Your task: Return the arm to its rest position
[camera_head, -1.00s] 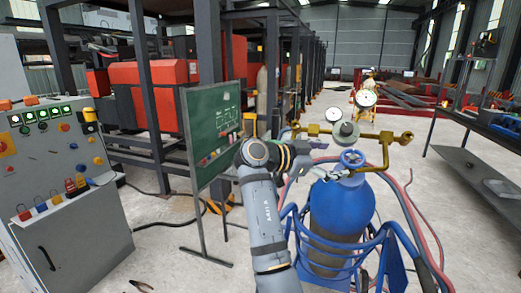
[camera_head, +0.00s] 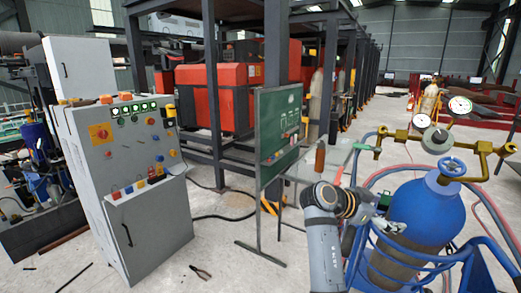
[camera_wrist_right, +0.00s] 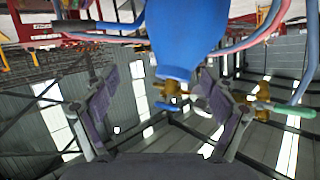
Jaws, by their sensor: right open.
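My right arm (camera_head: 325,240) rises from the bottom of the head view, bent at a joint left of the blue gas cylinder (camera_head: 435,212). My right gripper (camera_head: 388,226) is in front of the cylinder's left side, small and partly lost against it. In the wrist view my right gripper (camera_wrist_right: 158,100) has its two fingers wide apart with nothing held between them. The blue cylinder (camera_wrist_right: 185,35) shows upside down beyond the fingers. I cannot tell how far the fingers are from it. My left gripper is not in view.
Blue cart rails (camera_head: 480,250) and hoses surround the cylinder. A brass regulator with gauges (camera_head: 437,140) tops it. A green board (camera_head: 278,130) stands left of my arm. A grey control cabinet (camera_head: 130,185) stands further left. Pliers (camera_head: 200,272) lie on the open floor between.

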